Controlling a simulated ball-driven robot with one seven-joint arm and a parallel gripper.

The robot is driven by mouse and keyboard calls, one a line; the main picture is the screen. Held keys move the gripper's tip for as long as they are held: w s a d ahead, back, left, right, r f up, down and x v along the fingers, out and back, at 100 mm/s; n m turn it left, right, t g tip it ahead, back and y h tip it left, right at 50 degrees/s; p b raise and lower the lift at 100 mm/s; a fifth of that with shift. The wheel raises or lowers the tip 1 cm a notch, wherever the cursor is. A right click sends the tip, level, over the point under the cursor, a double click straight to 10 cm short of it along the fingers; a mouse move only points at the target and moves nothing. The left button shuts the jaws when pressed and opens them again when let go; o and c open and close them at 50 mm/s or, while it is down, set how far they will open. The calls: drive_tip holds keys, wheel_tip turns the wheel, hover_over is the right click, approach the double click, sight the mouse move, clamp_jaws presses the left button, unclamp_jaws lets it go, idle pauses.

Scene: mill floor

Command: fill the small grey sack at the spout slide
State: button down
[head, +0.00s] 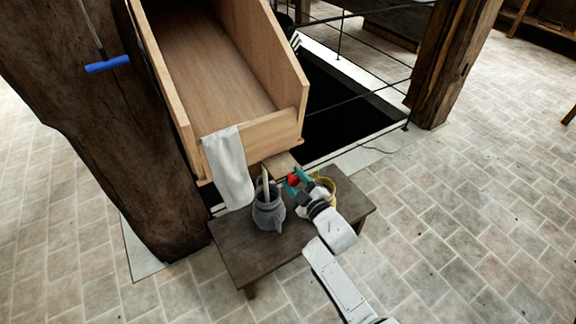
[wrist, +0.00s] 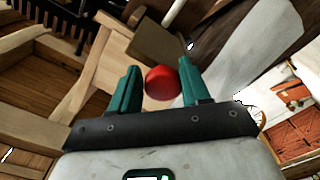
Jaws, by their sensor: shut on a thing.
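My gripper (head: 292,180) has its teal fingers closed around a red ball-shaped knob (wrist: 160,83), just in front of the wooden spout (head: 282,165). The spout juts from the front of the large wooden bin (head: 262,132). In the wrist view the knob sits between the fingertips, below a brown wooden block (wrist: 158,45); I cannot tell how they join. A limp whitish-grey cloth or sack (head: 228,170) hangs over the bin's front edge, left of my gripper. It also shows in the wrist view (wrist: 245,60). I cannot tell if it is the small grey sack.
A dark low bench (head: 235,245) stands below the spout. On it are a grey jug (head: 268,212) holding pale sticks and a yellow container (head: 328,187), partly hidden by my gripper. A thick post (head: 150,150) stands left. Behind is a dark floor opening (head: 340,105) with thin rails.

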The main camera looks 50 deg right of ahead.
drive_tip(key=shift+s+a+f, duration=0.35)
drive_tip(key=shift+s+f, duration=0.1)
drive_tip(key=shift+s, duration=0.05)
drive_tip(key=c, duration=0.8)
unclamp_jaws()
drive_tip(key=shift+a, duration=0.1)
drive_tip(key=shift+o, duration=0.7)
drive_tip(key=shift+r, duration=0.1)
drive_tip(key=shift+w+d+r, duration=0.1)
drive_tip(key=shift+d, duration=0.15)
drive_tip(key=v, duration=1.1)
